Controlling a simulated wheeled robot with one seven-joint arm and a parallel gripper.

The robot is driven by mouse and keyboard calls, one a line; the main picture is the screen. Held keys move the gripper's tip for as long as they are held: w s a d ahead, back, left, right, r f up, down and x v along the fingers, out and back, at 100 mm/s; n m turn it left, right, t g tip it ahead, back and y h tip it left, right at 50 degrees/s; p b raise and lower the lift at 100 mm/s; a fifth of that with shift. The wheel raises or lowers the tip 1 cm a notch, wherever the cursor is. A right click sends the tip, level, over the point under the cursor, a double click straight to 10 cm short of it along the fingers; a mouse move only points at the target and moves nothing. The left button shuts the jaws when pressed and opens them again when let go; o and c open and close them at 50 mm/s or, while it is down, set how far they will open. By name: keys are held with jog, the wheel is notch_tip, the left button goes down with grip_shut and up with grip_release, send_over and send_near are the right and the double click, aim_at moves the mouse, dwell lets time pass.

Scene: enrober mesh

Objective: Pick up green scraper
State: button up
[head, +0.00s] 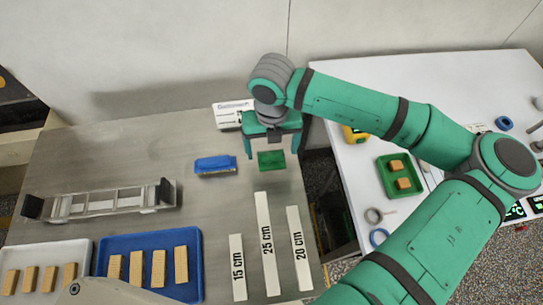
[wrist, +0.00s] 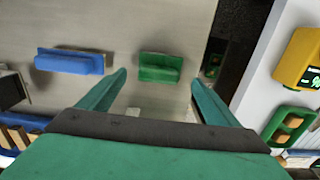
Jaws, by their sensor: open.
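The green scraper (head: 271,161) lies on the grey metal table, below and just in front of my gripper in the head view. In the wrist view the green scraper (wrist: 160,67) lies ahead of the fingertips, between their lines, with a raised grip along it. My gripper (head: 273,150) is open and empty, pointing down above the table. In the wrist view its two green fingers (wrist: 158,78) stand wide apart and do not touch the scraper.
A blue scraper (head: 215,165) lies left of the green one. A white sign (head: 230,113) stands behind my gripper. Labelled strips (head: 266,240), a metal frame (head: 112,202) and a blue tray (head: 196,236) with bars are on the table. A white table (head: 350,190) stands right, across a gap.

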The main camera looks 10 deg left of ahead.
aim_at(272, 155)
notch_tip(272, 155, down, 4)
jog(key=shift+f, duration=0.1)
jog(key=c, duration=1.2)
